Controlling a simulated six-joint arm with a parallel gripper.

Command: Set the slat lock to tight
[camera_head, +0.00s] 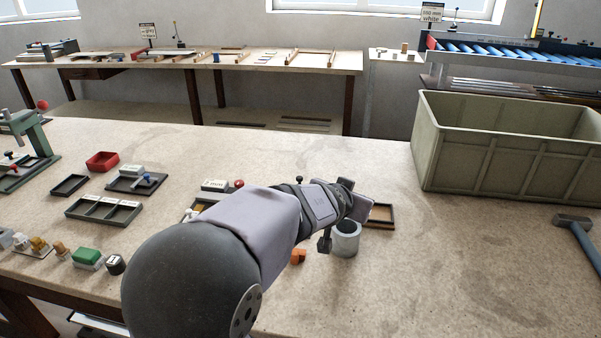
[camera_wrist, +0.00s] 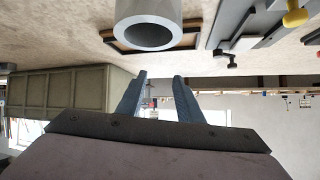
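I cannot tell for sure which fixture is the slat lock. In the head view, a dark plate with a blue lever (camera_head: 146,181) and a white labelled block (camera_head: 131,170) stands at left. Another white labelled block (camera_head: 215,185) with a red knob (camera_head: 239,184) is partly hidden behind my arm; its lettering is too small to read. The wrist view shows part of a grey fixture with a yellow knob (camera_wrist: 296,17) at top right. My gripper (camera_wrist: 160,75) is open and empty, its two fingers apart; in the head view its fingertips are not clear.
A grey cup (camera_head: 345,243) stands close to my gripper, with a small framed tray (camera_head: 381,215) behind it. A large green crate (camera_head: 510,155) and a hammer (camera_head: 575,225) are at right. Trays (camera_head: 104,209) and small parts fill the left. The front right is clear.

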